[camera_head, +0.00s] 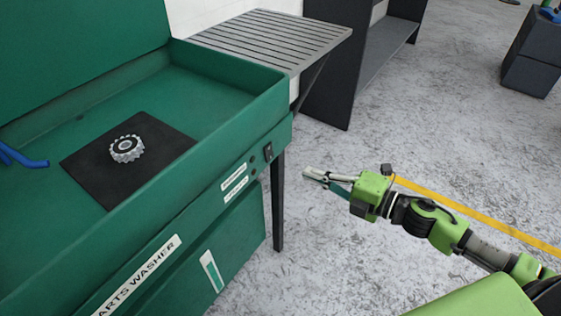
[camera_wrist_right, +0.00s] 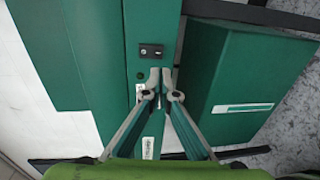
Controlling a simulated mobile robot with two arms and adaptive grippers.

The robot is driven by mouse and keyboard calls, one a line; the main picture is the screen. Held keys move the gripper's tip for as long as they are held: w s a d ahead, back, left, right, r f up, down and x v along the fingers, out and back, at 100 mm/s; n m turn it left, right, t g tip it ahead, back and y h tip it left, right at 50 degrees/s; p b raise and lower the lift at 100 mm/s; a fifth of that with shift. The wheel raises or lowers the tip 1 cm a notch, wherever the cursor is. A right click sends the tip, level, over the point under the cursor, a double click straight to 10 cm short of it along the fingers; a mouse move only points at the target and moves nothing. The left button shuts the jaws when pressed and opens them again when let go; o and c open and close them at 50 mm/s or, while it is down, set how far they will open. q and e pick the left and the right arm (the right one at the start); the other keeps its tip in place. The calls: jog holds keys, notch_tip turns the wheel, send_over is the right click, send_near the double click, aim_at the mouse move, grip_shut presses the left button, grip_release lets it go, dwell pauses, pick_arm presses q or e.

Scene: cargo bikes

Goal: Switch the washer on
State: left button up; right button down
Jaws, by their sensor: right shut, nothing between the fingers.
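The green parts washer (camera_head: 190,215) fills the left of the head view. Its power switch (camera_head: 268,151) is a small dark rocker at the right end of the front panel. In the right wrist view the switch (camera_wrist_right: 151,50) shows just beyond the fingertips, which look apart from it. I cannot tell which way the rocker is set. My right gripper (camera_head: 308,173) is shut and empty, to the right of the panel and pointing left towards it. Its fingertips (camera_wrist_right: 160,78) meet in the right wrist view. My left gripper is not in view.
A toothed metal gear (camera_head: 126,148) lies on a black mat (camera_head: 85,165) in the washer basin. A blue bent piece (camera_head: 22,160) shows at the left edge. A slatted grey shelf (camera_head: 270,38) adjoins the basin.

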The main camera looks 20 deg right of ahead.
aim_at(271, 158)
jog(key=x, duration=0.9)
jog(key=shift+r+p, duration=0.15)
jog(key=shift+p, duration=0.15)
jog(key=shift+w+a, duration=0.2)
jog(key=shift+w, duration=0.1)
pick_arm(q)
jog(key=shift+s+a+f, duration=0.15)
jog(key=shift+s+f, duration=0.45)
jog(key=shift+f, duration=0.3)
pick_arm(e)
jog(key=shift+a+f, duration=0.1)
jog(key=shift+f, duration=0.1)
